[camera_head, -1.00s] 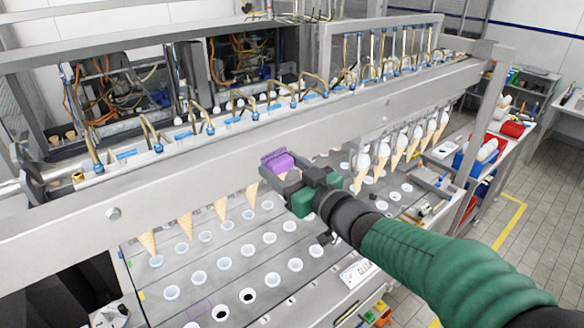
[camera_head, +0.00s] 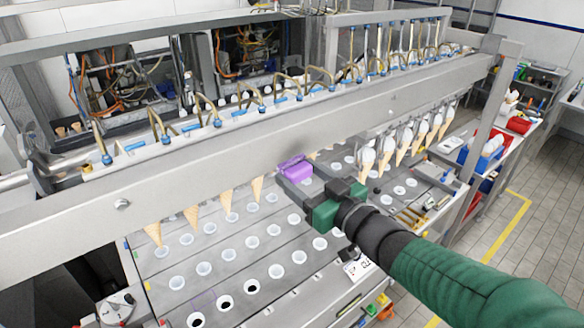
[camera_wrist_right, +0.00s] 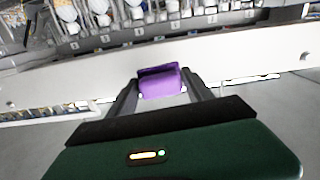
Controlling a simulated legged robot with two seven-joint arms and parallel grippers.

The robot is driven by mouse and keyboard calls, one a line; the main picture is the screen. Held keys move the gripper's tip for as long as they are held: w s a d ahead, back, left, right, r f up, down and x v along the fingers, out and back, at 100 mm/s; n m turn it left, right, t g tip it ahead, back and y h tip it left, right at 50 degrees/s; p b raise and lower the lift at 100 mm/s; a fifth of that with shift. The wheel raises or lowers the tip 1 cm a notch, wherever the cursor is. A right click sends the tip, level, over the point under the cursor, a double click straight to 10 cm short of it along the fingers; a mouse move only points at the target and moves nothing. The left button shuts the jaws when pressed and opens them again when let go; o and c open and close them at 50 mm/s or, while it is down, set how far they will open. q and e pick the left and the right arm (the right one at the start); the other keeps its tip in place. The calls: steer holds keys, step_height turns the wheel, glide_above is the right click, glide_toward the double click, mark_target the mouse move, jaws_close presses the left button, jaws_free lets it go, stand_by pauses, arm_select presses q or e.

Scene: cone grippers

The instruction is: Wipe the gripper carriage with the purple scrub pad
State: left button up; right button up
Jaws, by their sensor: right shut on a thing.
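The purple scrub pad (camera_head: 294,168) is held between the fingers of my right gripper (camera_head: 308,180). In the right wrist view the pad (camera_wrist_right: 160,82) sits between both fingertips (camera_wrist_right: 160,90), up against or very close to the pale beam; I cannot tell whether it touches. The gripper carriage is the long grey metal beam (camera_head: 240,140) running across the head view, and it also shows in the right wrist view (camera_wrist_right: 60,85). Cones (camera_head: 192,214) hang below the beam on the left, and filled cones (camera_head: 404,145) hang on the right. My left gripper is not in view.
Below the beam is a metal deck with rows of round holes (camera_head: 276,271). Brass tubes and blue fittings (camera_head: 218,122) line the space behind the beam. A side table with a red tray (camera_head: 519,125) stands at the right. Tiled floor is open at the far right.

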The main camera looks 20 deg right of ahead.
steer(key=shift+d+f, duration=0.1)
steer(key=shift+d, duration=0.1)
steer(key=shift+p+v, duration=0.35)
steer(key=shift+v, duration=1.15)
steer(key=shift+w+a, duration=0.1)
steer(key=shift+w, duration=0.05)
